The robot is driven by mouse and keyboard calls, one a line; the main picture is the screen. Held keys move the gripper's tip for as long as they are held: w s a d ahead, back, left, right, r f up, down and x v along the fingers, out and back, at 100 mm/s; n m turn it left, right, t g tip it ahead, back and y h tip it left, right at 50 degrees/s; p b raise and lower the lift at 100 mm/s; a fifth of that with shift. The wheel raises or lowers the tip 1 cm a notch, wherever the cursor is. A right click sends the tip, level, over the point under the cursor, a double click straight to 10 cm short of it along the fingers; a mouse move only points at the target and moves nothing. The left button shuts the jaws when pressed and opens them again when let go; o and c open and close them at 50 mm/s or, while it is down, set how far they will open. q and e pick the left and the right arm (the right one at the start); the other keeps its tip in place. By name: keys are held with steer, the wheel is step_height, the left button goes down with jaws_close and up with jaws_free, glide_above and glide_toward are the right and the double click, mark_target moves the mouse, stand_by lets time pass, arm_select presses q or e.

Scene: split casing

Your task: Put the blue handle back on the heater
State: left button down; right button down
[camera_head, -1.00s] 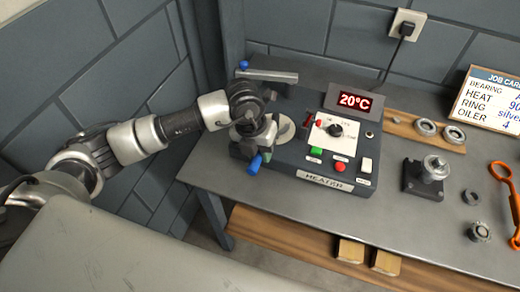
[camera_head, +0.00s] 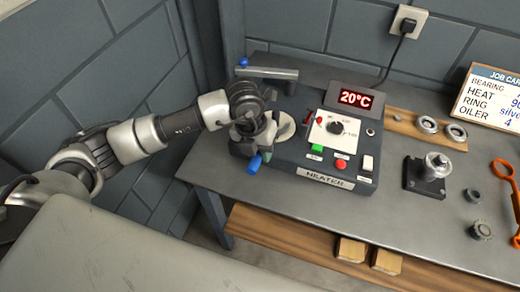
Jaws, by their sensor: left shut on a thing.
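The heater (camera_head: 325,180) is a dark box on the bench with a 20°C display (camera_head: 355,98), a dial, a green and a red button and a white switch. My left gripper (camera_head: 257,145) is at its left end, pointing down and shut on the blue handle (camera_head: 254,163), which sticks out below the fingers near the box's front left edge. The arm and fingers hide most of the handle and the place around it, so I cannot tell whether it touches the heater. A grey bar (camera_head: 268,73) with a blue knob (camera_head: 243,63) at its left end is behind the gripper.
Right of the heater are a dark block with a metal cylinder (camera_head: 427,175), several small rings, a wooden strip (camera_head: 397,120) and an orange tool (camera_head: 510,190). A job card (camera_head: 490,98) stands at the back right. The bench (camera_head: 320,215) is clear in front.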

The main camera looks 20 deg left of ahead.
arm_select(q)
steer(key=c, duration=0.8)
jaws_free()
steer(key=shift+f, duration=0.1)
steer(key=p+v, duration=0.2)
steer(key=v, duration=0.1)
steer(key=d+p+v, duration=0.1)
steer(key=p+v, duration=0.1)
steer(key=v, duration=0.2)
steer(key=d+p+v, duration=0.1)
steer(key=p+v, duration=0.1)
steer(key=v, duration=0.1)
steer(key=shift+r+p, duration=0.3)
steer(key=shift+r, duration=0.1)
